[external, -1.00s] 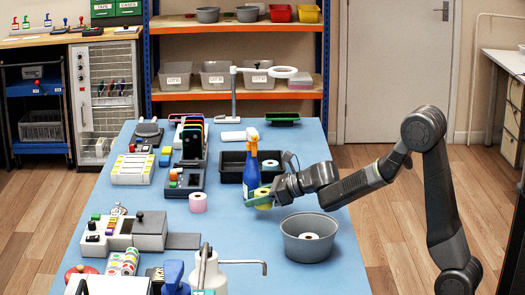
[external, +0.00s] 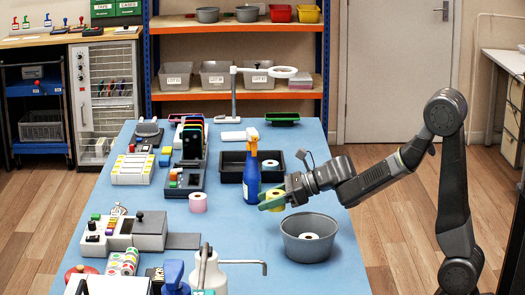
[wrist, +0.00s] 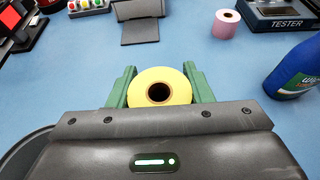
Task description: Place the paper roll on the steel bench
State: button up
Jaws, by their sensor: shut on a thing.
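A yellow paper roll (external: 277,200) is held between the green fingers of my gripper (external: 270,202), above the blue-topped bench (external: 225,235). In the wrist view the yellow roll (wrist: 160,86) shows its dark core hole, with a green finger of my gripper (wrist: 158,82) on each side. A pink roll (external: 198,203) stands on the blue top to the left; it also shows in the wrist view (wrist: 227,23). A white roll (external: 309,236) lies inside a grey bowl (external: 309,254) just in front of my gripper. No plainly bare-steel surface is clear in view.
A blue spray bottle (external: 252,178) stands close behind and left of my gripper, by a black tray (external: 231,162). A tester device (external: 185,183) and a grey machine with a lever (external: 150,234) are further left. Blue top left of the bowl is clear.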

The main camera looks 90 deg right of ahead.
jog(key=w+a+r+n+g+y+p, duration=0.1)
jog(key=w+a+n+y+p, duration=0.2)
jog(key=a, duration=1)
jog(key=w+a+n+g+y+p, duration=0.1)
jog(key=a+n+g+y+p, duration=0.25)
jog(key=a, duration=1.05)
jog(key=w+a+r+n+t+y+p, duration=0.1)
jog(key=w+a+n+y+p, duration=0.15)
jog(key=a+p, duration=0.7)
jog(key=s+a+n+g+y+b, duration=0.1)
jog(key=s+a+n+g+b, duration=0.1)
jog(key=a, duration=0.6)
jog(key=s+a+f+n+g+y+b, duration=0.1)
jog(key=s+a+n+g+y+b, duration=0.1)
jog(key=a, duration=0.5)
jog(key=s+a+f+n+g+y+b, duration=0.1)
jog(key=s+a+n+g+b, duration=0.2)
jog(key=a, duration=0.5)
jog(key=shift+s+a+f+g+b, duration=0.3)
jog(key=shift+s+b, duration=0.25)
jog(key=shift+b, duration=0.3)
jog(key=shift+f+b, duration=1)
jog(key=shift+f, duration=2.1)
jog(key=shift+f+y+b, duration=0.3)
jog(key=shift+f+b, duration=0.1)
jog(key=shift+b, duration=0.15)
